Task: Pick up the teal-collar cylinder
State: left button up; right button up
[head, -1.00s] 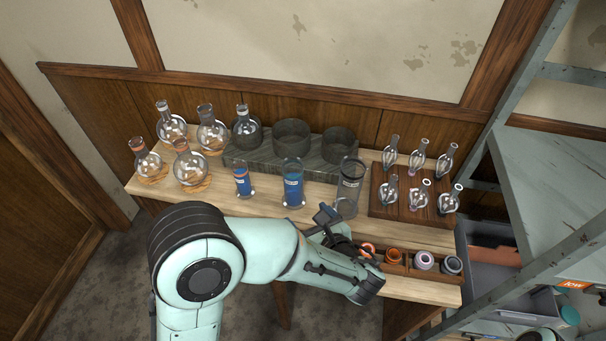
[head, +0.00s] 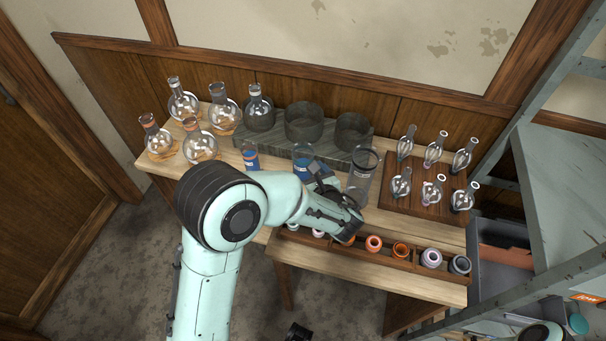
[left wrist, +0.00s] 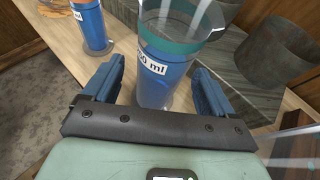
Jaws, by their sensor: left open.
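The teal-collar cylinder (left wrist: 163,75) stands upright on the bench in the left wrist view, with blue liquid, a white "ml" label and a teal ring near its clear mouth. In the head view its upper part (head: 302,157) shows behind my left gripper (head: 325,188), which hides its base. My left gripper is open and also shows in the left wrist view (left wrist: 158,70). Its two blue fingers lie one on each side of the cylinder, with a gap visible at least on the left.
A smaller blue cylinder (head: 250,159) stands left, and a tall clear cylinder (head: 362,180) stands close on the right. Behind is a grey stand (head: 270,143) with dark ring holders. A rack (head: 415,262) of coloured rings runs along the front. Round flasks (head: 200,146) stand left.

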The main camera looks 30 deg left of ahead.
pick_arm(q)
jog(key=x, duration=0.2)
jog(key=shift+w+a+f, duration=0.15)
jog(key=shift+w+a, duration=0.05)
jog(key=shift+w, duration=0.05)
jog(key=c, duration=1.3)
jog(key=shift+r, duration=0.2)
notch_tip(320, 180, up, 19)
jog(key=p, duration=0.3)
